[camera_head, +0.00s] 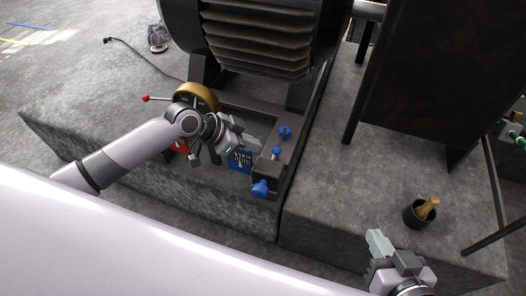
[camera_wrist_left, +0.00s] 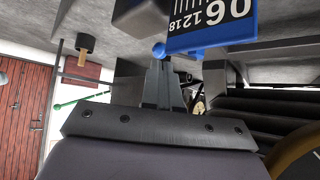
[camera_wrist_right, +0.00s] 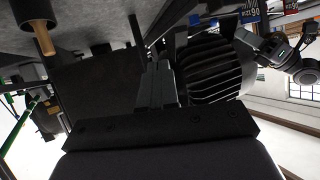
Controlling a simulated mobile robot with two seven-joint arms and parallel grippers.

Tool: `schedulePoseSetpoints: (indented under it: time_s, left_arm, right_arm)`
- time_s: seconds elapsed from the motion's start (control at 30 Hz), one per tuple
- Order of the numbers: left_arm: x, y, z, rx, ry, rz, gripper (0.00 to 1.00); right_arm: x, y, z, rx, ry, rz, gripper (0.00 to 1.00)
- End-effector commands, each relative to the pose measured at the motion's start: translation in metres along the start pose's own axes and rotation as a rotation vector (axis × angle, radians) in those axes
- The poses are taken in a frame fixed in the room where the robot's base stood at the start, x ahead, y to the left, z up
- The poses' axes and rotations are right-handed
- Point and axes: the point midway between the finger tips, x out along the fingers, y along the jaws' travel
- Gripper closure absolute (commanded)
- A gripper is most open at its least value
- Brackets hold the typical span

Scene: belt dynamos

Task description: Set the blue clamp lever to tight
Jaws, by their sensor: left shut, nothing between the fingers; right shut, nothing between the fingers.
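Several blue parts sit on the dark frame below the machine in the head view: a knob (camera_head: 285,132) at the back, a small ball-like end (camera_head: 277,152) in front of it and a larger knob (camera_head: 262,188) nearest me. I cannot tell for sure which is the clamp lever. My left gripper (camera_head: 254,143) is shut and empty, just left of the small blue end and above a blue numbered scale (camera_head: 240,162). In the left wrist view a blue ball (camera_wrist_left: 159,49) shows just beyond the fingertips, beside the scale (camera_wrist_left: 212,30). My right gripper (camera_head: 380,243) is shut and empty, far from them.
A red-tipped lever (camera_head: 147,98) and a brass-coloured wheel (camera_head: 196,96) lie by my left arm. The ribbed machine (camera_head: 258,45) rises behind. A black cup (camera_head: 417,215) with a wooden handle stands on the right block. A dark panel (camera_head: 430,70) stands back right.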

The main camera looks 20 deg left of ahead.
Motion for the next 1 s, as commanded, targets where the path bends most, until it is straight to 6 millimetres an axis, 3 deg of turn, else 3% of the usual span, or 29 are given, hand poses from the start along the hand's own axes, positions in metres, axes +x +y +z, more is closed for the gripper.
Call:
schedulePoseSetpoints:
  time_s: [0.1,0.3,0.77,1.0]
  left_arm:
    - [0.024,0.000,0.001,0.000,0.001,0.001,1.00]
    - [0.043,0.000,0.001,0.001,0.000,0.000,1.00]
    - [0.046,0.000,0.000,0.000,0.000,0.000,1.00]
    - [0.047,0.005,-0.004,-0.023,-0.001,-0.022,1.00]
  right_arm:
    - [0.006,-0.004,0.004,0.028,0.009,-0.023,1.00]
    - [0.010,-0.009,0.004,0.058,0.019,-0.048,1.00]
    - [0.010,-0.010,0.003,0.064,0.020,-0.053,1.00]
    - [0.005,-0.005,-0.007,0.029,0.020,-0.027,1.00]
